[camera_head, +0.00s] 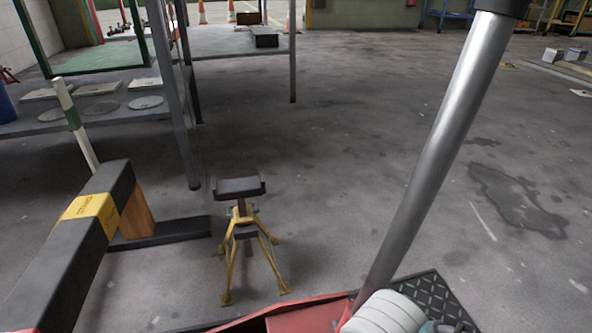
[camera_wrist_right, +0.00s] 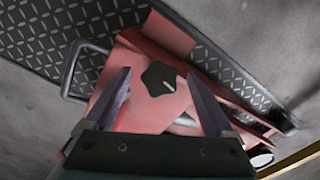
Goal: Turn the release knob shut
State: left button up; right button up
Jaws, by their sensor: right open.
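The release knob (camera_wrist_right: 158,80) is a dark, lobed knob with a small white mark. It sits on a red body (camera_wrist_right: 150,110) in the right wrist view. My right gripper (camera_wrist_right: 158,73) is open, with one finger on each side of the knob in that view. I cannot tell whether the fingers touch it or how far away it is. In the head view the red body (camera_head: 300,319) shows at the bottom edge, and the knob is not visible there. My left gripper is in neither view.
A long metal pole (camera_head: 435,150) rises beside the red body. Dark diamond plate (camera_head: 435,292) lies around it, with a metal loop handle (camera_wrist_right: 72,75) nearby. A yellow-legged stand (camera_head: 243,225) and a black beam (camera_head: 75,245) stand left. The floor at right is mostly clear.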

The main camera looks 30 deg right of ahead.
jog(key=shift+w, duration=0.1)
jog(key=shift+c, duration=0.8)
jog(key=c, duration=1.2)
